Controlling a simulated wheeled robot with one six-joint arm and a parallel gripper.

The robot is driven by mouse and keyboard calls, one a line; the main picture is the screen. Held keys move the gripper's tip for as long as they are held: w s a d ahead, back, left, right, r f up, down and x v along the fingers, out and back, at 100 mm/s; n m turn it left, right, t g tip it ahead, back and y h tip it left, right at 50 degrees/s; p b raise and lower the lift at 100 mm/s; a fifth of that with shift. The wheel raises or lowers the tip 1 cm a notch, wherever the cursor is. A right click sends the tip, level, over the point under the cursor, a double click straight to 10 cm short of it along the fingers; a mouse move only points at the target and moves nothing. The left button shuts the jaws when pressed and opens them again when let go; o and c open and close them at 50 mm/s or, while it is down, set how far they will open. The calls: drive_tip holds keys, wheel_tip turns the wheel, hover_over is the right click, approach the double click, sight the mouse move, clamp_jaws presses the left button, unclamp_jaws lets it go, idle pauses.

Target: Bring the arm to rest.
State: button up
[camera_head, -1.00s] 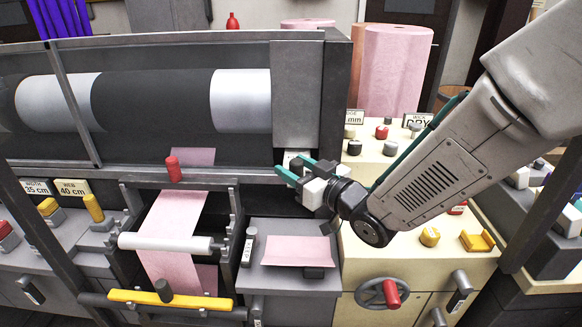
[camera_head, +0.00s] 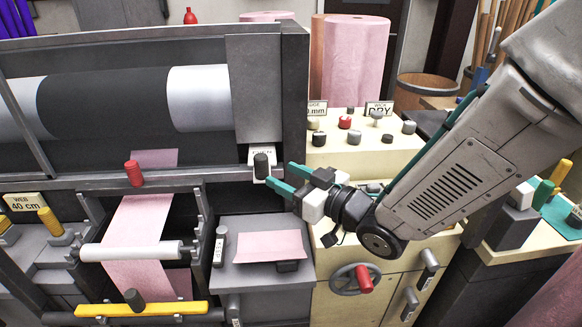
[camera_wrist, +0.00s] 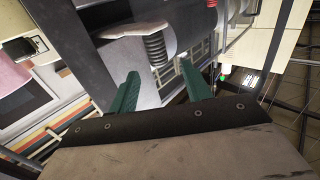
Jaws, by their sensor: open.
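My gripper (camera_head: 279,180) has green fingers, spread apart with nothing between them. In the head view it is in front of the machine, above the grey side table and just right of a dark knob (camera_head: 261,166) on a small labelled plate. I cannot tell whether a finger touches that knob. My arm reaches in from the upper right. In the wrist view the two green fingers (camera_wrist: 156,92) stand apart, with a coiled spring (camera_wrist: 156,50) and grey machine parts beyond them.
A pink sheet (camera_head: 270,246) lies on the grey side table (camera_head: 240,278). The cream cabinet (camera_head: 345,155) carries several knobs and a red-handled wheel (camera_head: 356,279). Pink felt rolls (camera_head: 355,60) stand behind.

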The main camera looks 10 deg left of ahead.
drive_tip(key=w+d+f+m+g+h, duration=0.1)
drive_tip(key=d+f+m+h, duration=0.1)
drive_tip(key=d+f+h, duration=0.45)
drive_tip(key=s+d+f+m+g+h, duration=0.25)
drive_tip(key=d+h, duration=0.35)
drive_tip(key=d, duration=0.4)
drive_tip(key=s+d+r+m+g+h, duration=0.1)
drive_tip(key=s+d+r+m+g, duration=0.1)
drive_tip(key=s+d+r, duration=0.4)
drive_tip(key=s+d+r+m+g+h, duration=0.1)
drive_tip(key=s+d+r+m, duration=0.4)
drive_tip(key=s+d, duration=0.7)
drive_tip(key=shift+s+r+g, duration=0.75)
drive_tip(key=shift+s+r, duration=0.3)
